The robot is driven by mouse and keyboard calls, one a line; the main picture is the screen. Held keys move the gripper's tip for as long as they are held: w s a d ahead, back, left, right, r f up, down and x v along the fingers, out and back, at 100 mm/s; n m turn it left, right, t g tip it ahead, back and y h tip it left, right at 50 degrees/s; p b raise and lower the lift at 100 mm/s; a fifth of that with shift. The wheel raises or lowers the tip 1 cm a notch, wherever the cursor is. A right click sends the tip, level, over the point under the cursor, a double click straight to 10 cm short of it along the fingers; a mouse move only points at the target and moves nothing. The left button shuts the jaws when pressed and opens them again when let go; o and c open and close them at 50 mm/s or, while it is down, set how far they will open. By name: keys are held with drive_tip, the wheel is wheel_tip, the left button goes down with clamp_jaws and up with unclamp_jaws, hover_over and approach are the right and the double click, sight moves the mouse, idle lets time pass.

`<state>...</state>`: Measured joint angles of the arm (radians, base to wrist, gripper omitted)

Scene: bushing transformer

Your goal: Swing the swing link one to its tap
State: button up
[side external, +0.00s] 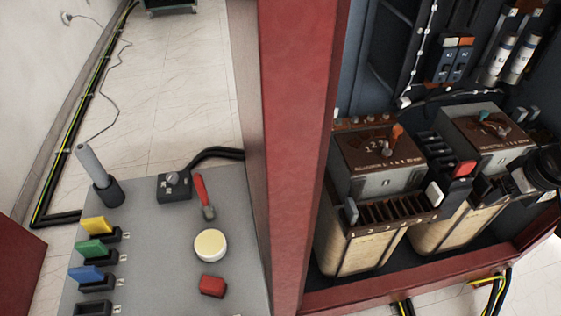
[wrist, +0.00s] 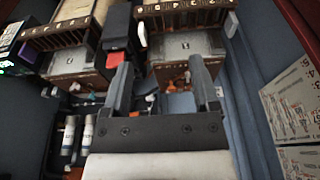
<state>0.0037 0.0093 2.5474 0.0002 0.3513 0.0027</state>
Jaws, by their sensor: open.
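The orange-tipped swing link (side external: 396,133) stands on the brown numbered top plate (side external: 370,150) of the left transformer in the side view. Its tip is at the plate's back right, away from the figures at the left. The second transformer's link (side external: 488,119) has a teal tip. In the wrist view my gripper (wrist: 163,70) is open, its two grey fingers apart with nothing held between them. The left transformer's grey face (wrist: 188,46) lies beyond the fingers, and orange parts (wrist: 178,86) show between them. I cannot tell the gap between fingers and link. My gripper does not show in the side view.
A red post (side external: 291,150) divides the cabinet from a grey bench (side external: 150,260) with coloured blocks, a red-handled tool (side external: 203,195) and a cream disc (side external: 210,245). White fuses (side external: 511,58) stand at the cabinet's back. A dark block with a red part (side external: 465,167) sits between the transformers.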

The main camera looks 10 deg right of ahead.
drive_tip(key=w+f+t, duration=0.1)
drive_tip(key=w, duration=1.7)
drive_tip(key=t, duration=0.1)
approach(399, 128)
drive_tip(key=f, duration=0.1)
drive_tip(key=shift+w+f, duration=0.1)
drive_tip(key=shift+w, duration=0.15)
drive_tip(key=shift+f, duration=0.15)
drive_tip(key=shift+x, duration=3.75)
clamp_jaws()
